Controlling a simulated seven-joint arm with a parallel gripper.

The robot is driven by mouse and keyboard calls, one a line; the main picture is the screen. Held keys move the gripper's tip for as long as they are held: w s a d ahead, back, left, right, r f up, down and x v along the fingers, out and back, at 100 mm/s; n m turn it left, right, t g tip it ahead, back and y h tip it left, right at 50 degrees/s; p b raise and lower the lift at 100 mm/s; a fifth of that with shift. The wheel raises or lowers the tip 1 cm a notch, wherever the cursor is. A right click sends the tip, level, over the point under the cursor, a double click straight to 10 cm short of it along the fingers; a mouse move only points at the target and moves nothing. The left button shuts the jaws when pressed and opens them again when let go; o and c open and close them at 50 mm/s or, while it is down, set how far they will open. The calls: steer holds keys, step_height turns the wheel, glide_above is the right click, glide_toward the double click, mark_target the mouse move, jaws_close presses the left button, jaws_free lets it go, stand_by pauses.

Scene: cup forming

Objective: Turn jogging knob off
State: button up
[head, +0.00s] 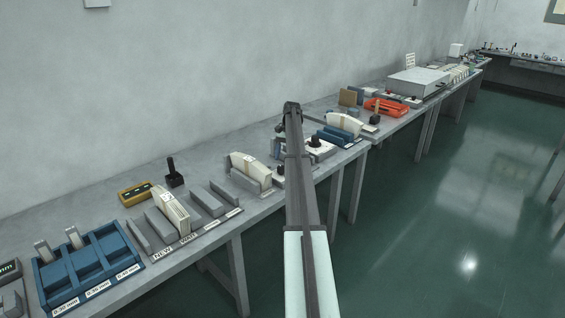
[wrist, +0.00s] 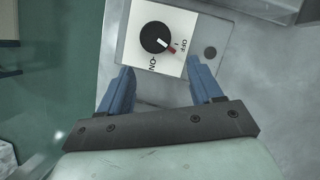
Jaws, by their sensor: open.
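The jogging knob (wrist: 155,38) is a round black dial with a red and white pointer, seen at the top of the wrist view. It sits on a white label plate (wrist: 141,17) on a grey box. The pointer aims down and right, between the OFF and ON marks and nearer to OFF. My gripper (wrist: 160,64) is open, its two blue fingers apart on either side of the plate's lower part. The knob lies beyond the fingertips, and nothing is between them in grip. In the head view my arm hides much of the gripper area.
A grey round spot (wrist: 210,53) is on the box right of the knob. In the head view, a blue tray (head: 107,224), a yellow box (head: 134,193) and grey racks stand along the long bench to the left. An orange tray (head: 385,107) stands farther back. The green floor is clear.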

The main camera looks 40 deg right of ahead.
steer(key=w+d, duration=0.1)
steer(key=d, duration=0.1)
steer(key=w+d, duration=0.1)
steer(key=d, duration=0.2)
steer(key=w+d, duration=0.1)
steer(key=d, duration=0.2)
steer(key=shift+w+d, duration=0.2)
steer(key=shift+w, duration=0.1)
steer(key=shift+a, duration=0.1)
